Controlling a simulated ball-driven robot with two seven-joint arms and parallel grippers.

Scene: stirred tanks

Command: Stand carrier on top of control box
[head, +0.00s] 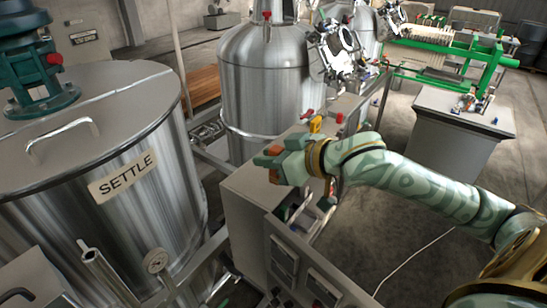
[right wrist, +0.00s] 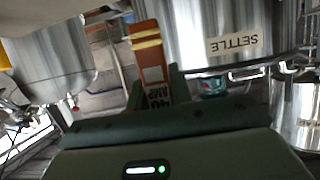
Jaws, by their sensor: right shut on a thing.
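The carrier (right wrist: 148,55) is orange-brown with pale bands and a white label reading "40 AMP" in the right wrist view. My right gripper (head: 275,160) is shut on it; in the head view only small orange-brown parts of the carrier (head: 273,150) show around the fingers. The control box (head: 244,186) is a grey cabinet with a flat top and an open front with dark fittings. My right gripper is over its top; I cannot tell whether the carrier touches it. My left gripper is not in view.
A steel tank marked SETTLE (head: 150,205) stands left of the box, and another steel tank (head: 262,85) stands behind it. Red (head: 307,113) and yellow (head: 315,125) parts are just beyond my gripper. The box top's near left part is bare.

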